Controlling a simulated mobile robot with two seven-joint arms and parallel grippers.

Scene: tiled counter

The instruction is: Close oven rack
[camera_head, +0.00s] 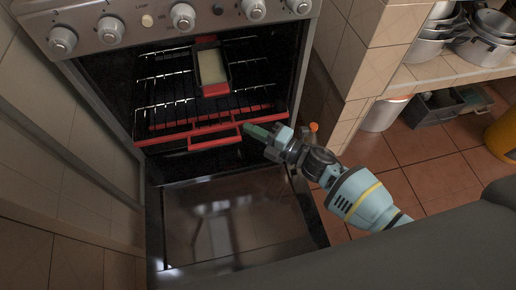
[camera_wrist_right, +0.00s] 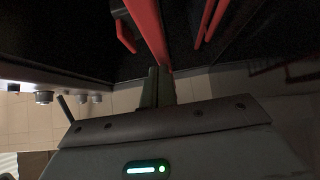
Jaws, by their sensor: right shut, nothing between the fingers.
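The oven rack (camera_head: 176,104) is a wire rack with a red front bar and a red handle (camera_head: 215,136). It sits inside the oven cavity, with its red front near the opening. A rectangular dish with a red end (camera_head: 212,66) rests on the rack. My right gripper (camera_head: 250,130) is shut and empty, its fingertips at the right part of the red front. In the right wrist view the fingers (camera_wrist_right: 158,86) are together, close to a red bar (camera_wrist_right: 146,25); contact is unclear. My left gripper is not in view.
The oven door (camera_head: 235,222) is folded down below the cavity. Control knobs (camera_head: 183,16) line the panel above. A tiled counter wall (camera_head: 352,60) stands to the right, with pots (camera_head: 490,40) on a shelf. The tiled floor (camera_head: 430,150) at right is partly clear.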

